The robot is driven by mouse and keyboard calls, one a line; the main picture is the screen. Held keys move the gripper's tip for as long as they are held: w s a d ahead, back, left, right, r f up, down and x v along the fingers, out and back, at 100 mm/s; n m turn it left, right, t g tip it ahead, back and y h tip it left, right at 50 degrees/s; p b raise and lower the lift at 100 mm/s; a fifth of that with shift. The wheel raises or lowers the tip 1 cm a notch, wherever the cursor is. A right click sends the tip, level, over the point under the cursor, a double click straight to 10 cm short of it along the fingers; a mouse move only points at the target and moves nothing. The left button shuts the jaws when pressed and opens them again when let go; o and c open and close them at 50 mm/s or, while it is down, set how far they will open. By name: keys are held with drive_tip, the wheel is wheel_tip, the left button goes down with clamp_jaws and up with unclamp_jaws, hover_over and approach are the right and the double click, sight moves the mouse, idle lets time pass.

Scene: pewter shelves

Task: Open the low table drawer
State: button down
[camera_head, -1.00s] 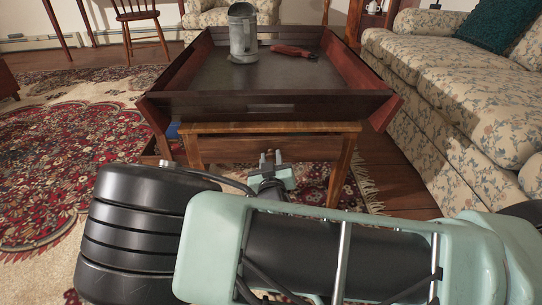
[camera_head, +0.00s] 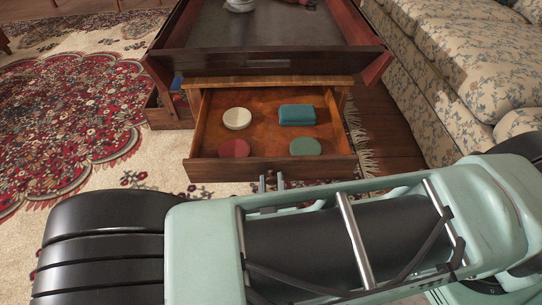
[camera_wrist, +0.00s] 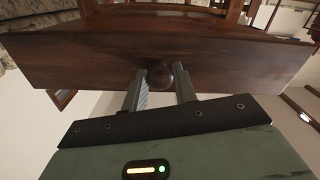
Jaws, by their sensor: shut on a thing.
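The low table (camera_head: 270,84) stands ahead, with a dark red tray-like top (camera_head: 262,58). Its drawer (camera_head: 271,170) is pulled well out toward me. Inside lie a white round dish (camera_head: 237,118), a blue-green box (camera_head: 297,115), a red and pink disc (camera_head: 233,148) and a green disc (camera_head: 305,147). My gripper (camera_head: 271,181) is at the drawer's front face. In the wrist view, my gripper (camera_wrist: 161,76) is shut on the round knob (camera_wrist: 181,78) in the middle of the drawer front (camera_wrist: 100,60). In the head view the knob is hidden.
A floral sofa (camera_head: 425,60) stands close on the right. A second open compartment (camera_head: 168,112) shows at the table's left side. A grey metal vessel (camera_head: 240,5) sits on the tabletop. The patterned rug (camera_head: 60,90) on the left is clear.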

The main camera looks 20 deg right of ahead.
drive_tip(key=shift+p+v, duration=0.4)
drive_tip(key=shift+v, duration=1.6)
drive_tip(key=c, duration=1.1)
unclamp_jaws()
